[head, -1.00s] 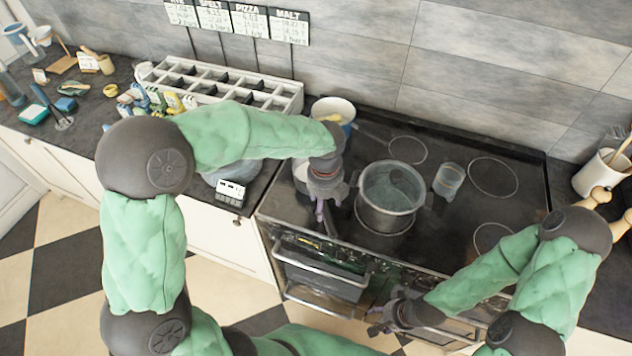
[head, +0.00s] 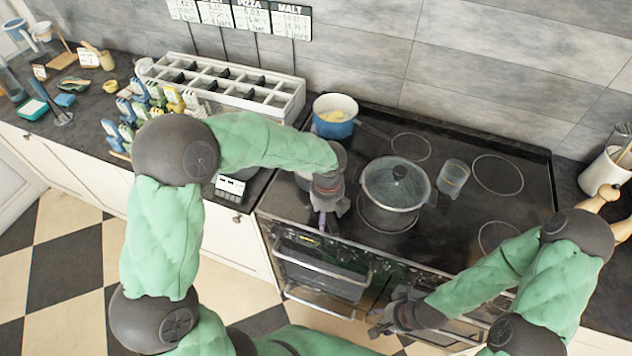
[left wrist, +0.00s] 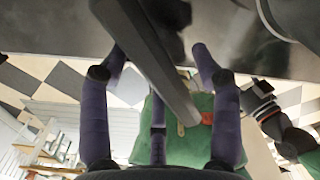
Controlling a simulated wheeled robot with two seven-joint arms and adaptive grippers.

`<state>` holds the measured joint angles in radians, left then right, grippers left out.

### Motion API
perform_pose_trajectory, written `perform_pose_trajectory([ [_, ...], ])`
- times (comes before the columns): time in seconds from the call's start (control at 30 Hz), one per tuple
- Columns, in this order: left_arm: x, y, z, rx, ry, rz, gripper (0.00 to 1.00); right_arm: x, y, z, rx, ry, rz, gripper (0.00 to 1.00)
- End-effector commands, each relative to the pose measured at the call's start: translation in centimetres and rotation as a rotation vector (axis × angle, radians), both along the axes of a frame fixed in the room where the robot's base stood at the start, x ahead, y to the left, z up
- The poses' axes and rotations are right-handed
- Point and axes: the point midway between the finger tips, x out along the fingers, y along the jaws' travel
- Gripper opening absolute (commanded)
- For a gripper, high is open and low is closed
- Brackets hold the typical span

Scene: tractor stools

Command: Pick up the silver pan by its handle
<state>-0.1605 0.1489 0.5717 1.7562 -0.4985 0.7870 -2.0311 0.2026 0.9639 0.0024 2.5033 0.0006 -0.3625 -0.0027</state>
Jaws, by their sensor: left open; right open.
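The silver pan (head: 302,181) sits on the front left of the stove, mostly hidden behind my left wrist; only a sliver of it shows. In the left wrist view its long grey handle (left wrist: 165,75) runs between my open fingers, and I see no clear contact. My left gripper (head: 324,222) points down at the stove's front edge and also shows in the left wrist view (left wrist: 158,55). My right gripper (head: 374,322) is open and empty, low in front of the oven.
A grey pot with a glass lid (head: 395,185) stands just right of my left gripper. The stove's right rear (head: 500,150) is clear. A white compartment rack (head: 225,85) stands left.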

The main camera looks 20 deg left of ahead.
Motion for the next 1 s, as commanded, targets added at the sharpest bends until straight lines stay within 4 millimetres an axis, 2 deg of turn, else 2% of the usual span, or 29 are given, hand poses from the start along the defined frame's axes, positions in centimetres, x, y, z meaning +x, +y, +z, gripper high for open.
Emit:
perform_pose_trajectory([
  [0.03, 0.0, 0.0, 0.0, 0.000, 0.000, 0.000, 0.55, 0.0, 0.0, 0.0, 0.000, 0.000, 0.000, 0.50],
  [0.2, 0.0, 0.0, 0.0, 0.000, 0.000, 0.000, 0.07, 0.0, 0.0, 0.0, 0.000, 0.000, 0.000, 0.50],
  [0.23, 0.0, 0.0, 0.0, 0.000, 0.000, 0.000, 0.00, 0.0, 0.0, 0.0, 0.000, 0.000, 0.000, 0.50],
  [0.53, 0.1, 0.0, 0.2, -0.001, -0.003, 0.000, 0.00, 0.0, 0.0, 0.1, 0.000, 0.000, 0.000, 0.50],
  [0.63, 0.1, 0.0, 1.0, 0.000, -0.004, 0.000, 0.00, 0.0, 0.0, 0.3, 0.000, 0.000, 0.000, 0.50],
  [1.0, 0.1, 0.0, 7.4, 0.000, -0.005, 0.000, 0.00, 0.0, 0.0, 2.1, 0.000, 0.000, 0.000, 0.50],
])
